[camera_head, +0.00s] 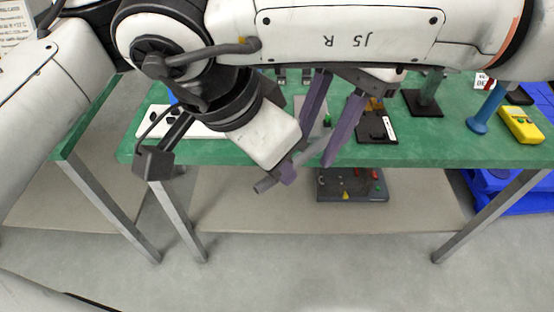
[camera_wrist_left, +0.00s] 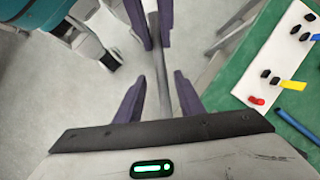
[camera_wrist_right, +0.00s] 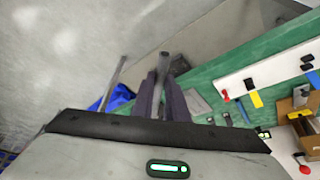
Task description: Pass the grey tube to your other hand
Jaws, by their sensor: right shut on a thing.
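The grey tube (camera_head: 264,185) is held by my right gripper (camera_head: 287,173) in front of the green table. One tube end sticks out to the lower left of the right fingers. My left gripper (camera_head: 315,155) is open, its purple fingers pointing down at the right of the held tube. In the left wrist view the tube (camera_wrist_left: 161,85) runs between the open left fingers with gaps on both sides. The right fingers (camera_wrist_left: 152,35) close around its far part there. In the right wrist view the tube (camera_wrist_right: 163,63) stands up from the shut fingers.
The green table (camera_head: 440,150) lies behind the grippers. A dark box (camera_head: 350,188) sits on the lower shelf. The floor in front is clear.

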